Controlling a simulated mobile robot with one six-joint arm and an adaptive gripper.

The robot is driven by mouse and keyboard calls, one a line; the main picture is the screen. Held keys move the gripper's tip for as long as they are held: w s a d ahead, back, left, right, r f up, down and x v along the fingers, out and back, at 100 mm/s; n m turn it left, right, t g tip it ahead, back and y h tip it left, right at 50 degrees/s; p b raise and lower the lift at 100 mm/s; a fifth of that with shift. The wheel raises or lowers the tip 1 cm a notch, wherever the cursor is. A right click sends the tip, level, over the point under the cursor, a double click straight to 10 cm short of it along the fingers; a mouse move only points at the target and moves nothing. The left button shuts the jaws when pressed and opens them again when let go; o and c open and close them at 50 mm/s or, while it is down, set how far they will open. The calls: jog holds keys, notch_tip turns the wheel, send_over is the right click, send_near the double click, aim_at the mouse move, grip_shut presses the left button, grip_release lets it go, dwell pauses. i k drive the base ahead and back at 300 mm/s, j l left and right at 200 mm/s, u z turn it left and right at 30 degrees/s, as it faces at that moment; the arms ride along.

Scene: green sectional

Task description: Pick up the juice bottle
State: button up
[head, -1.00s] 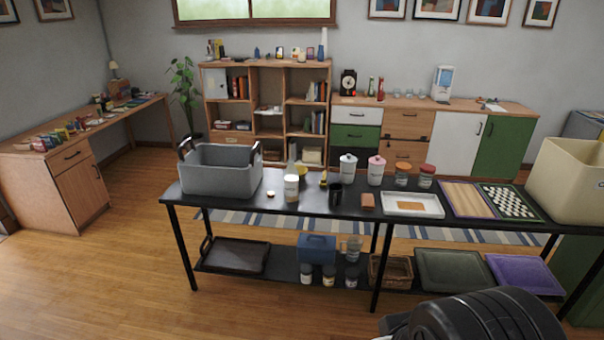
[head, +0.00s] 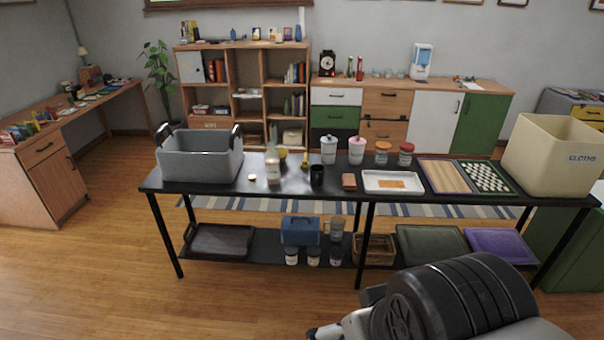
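On the black table, a pale translucent bottle (head: 272,168) stands upright just right of the grey bin. It has a light label and is too small to read, so I cannot tell for sure if it is the juice bottle. Two slim bottles, one red (head: 360,70) and one dark (head: 350,68), stand on the wooden cabinet at the back. My arm shows large at the bottom right, in front of the table. My gripper's fingers cannot be made out in the head view.
The black table (head: 210,192) also bears a grey bin (head: 200,160), a black mug (head: 317,176), canisters, a white tray (head: 393,189), boards and a cream bin (head: 555,152). Its lower shelf holds jars, a blue box and trays. The wood floor in front at left is clear.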

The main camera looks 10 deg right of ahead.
aim_at(273, 166)
jog(key=i+l+u, duration=0.35)
jog(key=i+l, duration=0.35)
jog(key=i, duration=0.5)
jog(key=i+l+u, duration=0.3)
jog(key=i+l, duration=0.75)
jog(key=i, duration=0.1)
